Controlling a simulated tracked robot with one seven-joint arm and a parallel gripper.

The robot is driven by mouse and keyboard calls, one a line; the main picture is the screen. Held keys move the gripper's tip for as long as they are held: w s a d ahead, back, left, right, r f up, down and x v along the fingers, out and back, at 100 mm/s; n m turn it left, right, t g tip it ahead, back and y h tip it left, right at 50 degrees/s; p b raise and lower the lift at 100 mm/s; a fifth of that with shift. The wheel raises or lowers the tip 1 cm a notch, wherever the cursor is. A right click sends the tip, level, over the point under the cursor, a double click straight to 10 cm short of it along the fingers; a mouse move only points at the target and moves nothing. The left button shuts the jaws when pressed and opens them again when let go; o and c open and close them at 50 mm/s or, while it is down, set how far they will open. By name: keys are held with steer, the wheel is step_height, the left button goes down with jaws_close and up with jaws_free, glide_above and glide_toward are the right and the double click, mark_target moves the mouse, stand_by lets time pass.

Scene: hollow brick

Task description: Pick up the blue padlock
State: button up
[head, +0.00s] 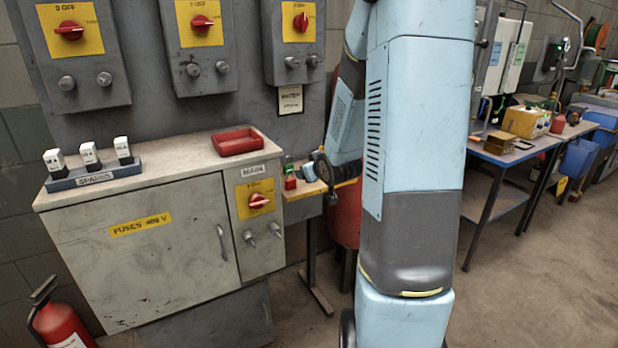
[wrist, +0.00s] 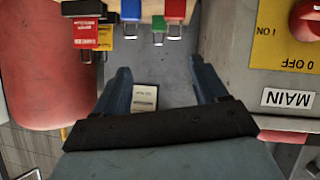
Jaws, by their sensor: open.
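The blue padlock (wrist: 131,11) is at the top of the wrist view, partly cut off by the frame edge, with its shackle showing below its body. It is beside a green padlock (wrist: 158,22) and a red one (wrist: 175,11), along a wooden edge. My gripper (wrist: 160,66) is open and empty; its two dark fingers point toward this row, with a gap between them and the blue padlock. In the head view, my gripper (head: 324,172) is by the small wooden-topped table, right of a green and red padlock. I cannot clearly make out the blue padlock there.
A red tagged padlock (wrist: 84,33) and a yellow one (wrist: 103,31) hang close to the blue padlock. The grey cabinet (head: 155,250) with the MAIN switch stands close beside my gripper. A red tray (head: 238,142) lies on it. A red cylinder (head: 345,215) is behind my arm.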

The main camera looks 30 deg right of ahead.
steer(key=d+f+m+t, duration=0.2)
steer(key=d+f+t, duration=0.4)
steer(key=f, duration=0.4)
steer(key=shift+g+y, duration=0.3)
steer(key=w, duration=0.4)
steer(key=w+d, duration=0.1)
steer(key=w, duration=0.4)
steer(key=w+d, duration=0.1)
steer(key=w, duration=0.3)
steer(key=shift+w+f, duration=0.1)
steer(key=shift+w, duration=0.2)
steer(key=c, duration=1.2)
